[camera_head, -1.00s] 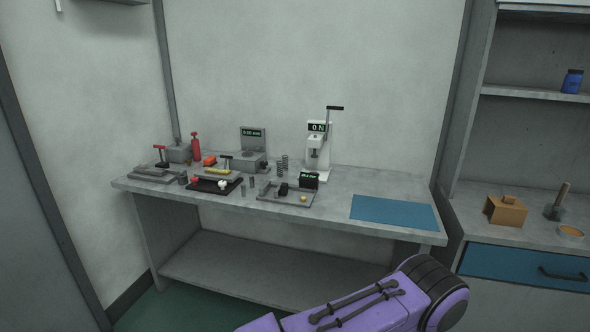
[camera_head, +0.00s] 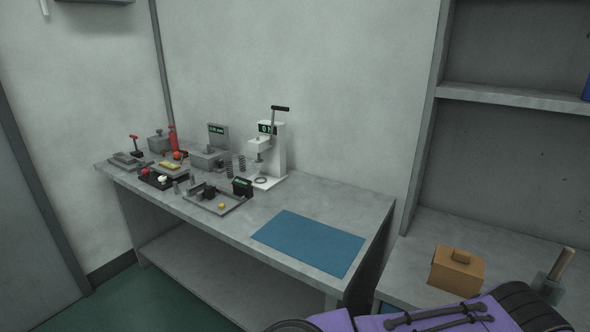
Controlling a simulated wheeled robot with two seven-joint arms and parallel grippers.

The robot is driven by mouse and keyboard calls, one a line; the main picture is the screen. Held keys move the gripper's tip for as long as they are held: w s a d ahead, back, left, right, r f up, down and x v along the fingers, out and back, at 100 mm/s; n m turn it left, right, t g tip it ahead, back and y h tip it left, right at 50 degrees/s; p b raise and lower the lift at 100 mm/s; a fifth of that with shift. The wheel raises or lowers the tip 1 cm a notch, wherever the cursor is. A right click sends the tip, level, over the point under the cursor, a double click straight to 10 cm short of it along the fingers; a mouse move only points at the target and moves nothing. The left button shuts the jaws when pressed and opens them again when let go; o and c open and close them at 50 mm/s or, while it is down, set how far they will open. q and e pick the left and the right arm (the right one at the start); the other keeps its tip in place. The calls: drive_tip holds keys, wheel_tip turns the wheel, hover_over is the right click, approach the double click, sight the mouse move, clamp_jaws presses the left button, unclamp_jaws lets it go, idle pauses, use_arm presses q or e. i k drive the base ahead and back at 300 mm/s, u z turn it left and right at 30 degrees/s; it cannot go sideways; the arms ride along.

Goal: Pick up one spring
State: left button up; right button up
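Two grey coil springs stand upright on the workbench (camera_head: 335,202). One spring (camera_head: 241,164) is just left of the white press (camera_head: 272,155), and the other spring (camera_head: 228,167) is beside it. Both are small in this view. A purple part of my arm shows at the bottom right, far in front of the bench. Neither of my grippers is in view, so I cannot see whether they hold anything.
A grey tray (camera_head: 232,207) with small parts and a black display lies in front of the springs. A blue mat (camera_head: 309,243) covers the bench's right part. A brown box (camera_head: 457,270) stands on the right counter. Several small tools crowd the bench's left end.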

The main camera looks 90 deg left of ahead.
sight(227, 164)
drive_tip(key=i, duration=0.1)
drive_tip(key=u, duration=3.7)
